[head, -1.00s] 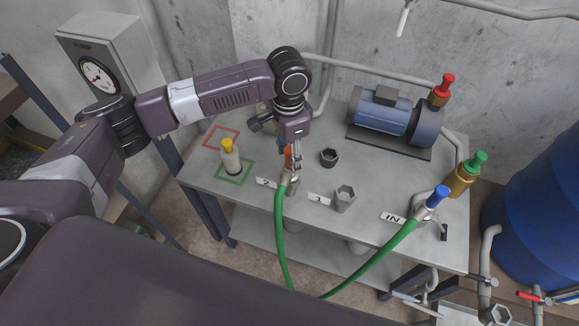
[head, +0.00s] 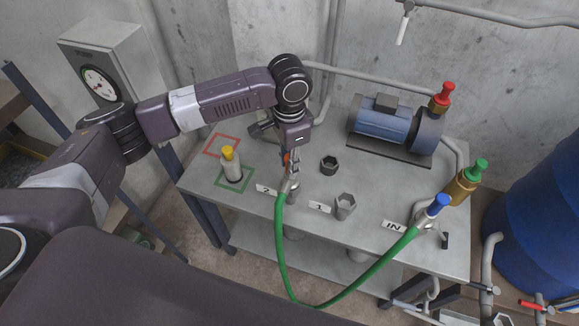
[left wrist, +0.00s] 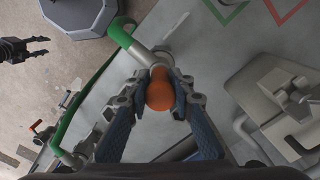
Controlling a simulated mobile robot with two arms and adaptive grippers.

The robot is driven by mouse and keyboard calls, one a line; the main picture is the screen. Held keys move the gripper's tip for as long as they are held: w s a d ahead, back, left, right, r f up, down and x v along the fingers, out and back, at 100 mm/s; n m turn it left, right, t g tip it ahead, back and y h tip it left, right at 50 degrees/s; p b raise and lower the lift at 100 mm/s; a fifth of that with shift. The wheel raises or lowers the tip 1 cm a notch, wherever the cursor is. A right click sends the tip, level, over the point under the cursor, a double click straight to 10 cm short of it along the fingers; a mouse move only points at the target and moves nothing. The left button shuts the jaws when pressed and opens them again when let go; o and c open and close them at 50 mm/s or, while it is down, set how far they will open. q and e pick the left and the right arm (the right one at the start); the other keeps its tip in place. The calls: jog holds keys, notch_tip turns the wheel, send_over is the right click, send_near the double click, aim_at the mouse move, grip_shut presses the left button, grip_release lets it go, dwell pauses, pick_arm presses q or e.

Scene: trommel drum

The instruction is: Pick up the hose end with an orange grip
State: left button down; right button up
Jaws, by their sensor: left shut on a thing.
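The green hose (head: 281,245) hangs in a loop over the table's front edge. Its near end has a metal fitting (head: 285,183) and an orange grip (head: 286,157), beside the label 2. My left gripper (head: 291,157) points down and is shut on the orange grip. In the left wrist view the orange grip (left wrist: 160,92) sits between the two fingertips (left wrist: 160,88), with the metal fitting (left wrist: 150,57) beyond it. I cannot tell whether the fitting is clear of the metal piece below it. My right gripper (left wrist: 38,47) is open and empty at the left wrist view's left edge.
The hose's other end joins the IN port by a blue-capped valve (head: 438,205). A hex socket (head: 345,205) stands by label 1, and a dark hex ring (head: 328,164) behind it. A yellow-capped bottle (head: 231,163) stands left. A blue pump (head: 383,124) fills the back right.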

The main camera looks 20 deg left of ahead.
pick_arm(q)
notch_tip(320, 180, up, 20)
jog(key=b, duration=0.1)
jog(key=shift+b, duration=0.4)
jog(key=shift+f, duration=0.1)
